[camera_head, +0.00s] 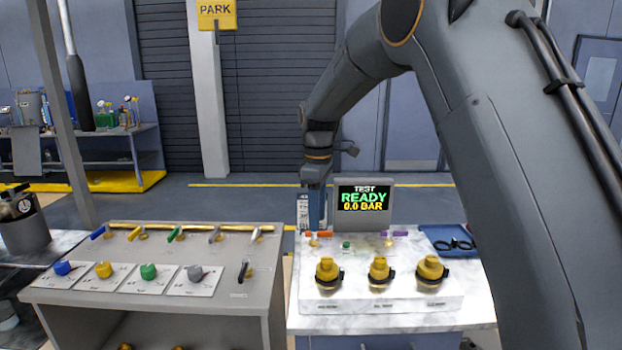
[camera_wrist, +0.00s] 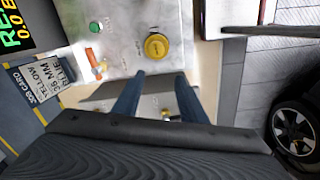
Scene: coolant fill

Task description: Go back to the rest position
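My gripper (camera_head: 316,205) hangs pointing down over the left back part of the marble-topped test bench (camera_head: 390,318), beside the test screen (camera_head: 362,198). In the wrist view its two blue fingers (camera_wrist: 160,80) are spread apart with nothing held between them. A job card (camera_wrist: 42,80) reading yellow, 38 mm, relief shows left of the fingers in the wrist view. The screen reads READY, 0.0 BAR. A yellow cap (camera_wrist: 156,46) and a green button (camera_wrist: 95,27) on the panel lie beyond the fingers. The exact gap between fingertips and panel is unclear.
A grey bench (camera_head: 255,285) at left carries coloured knobs and several levers. The test panel has yellow caps (camera_head: 379,270) along its front. A blue tray (camera_head: 450,240) with a black tool lies at right. A wheel (camera_wrist: 297,130) shows in the wrist view. Open floor lies behind.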

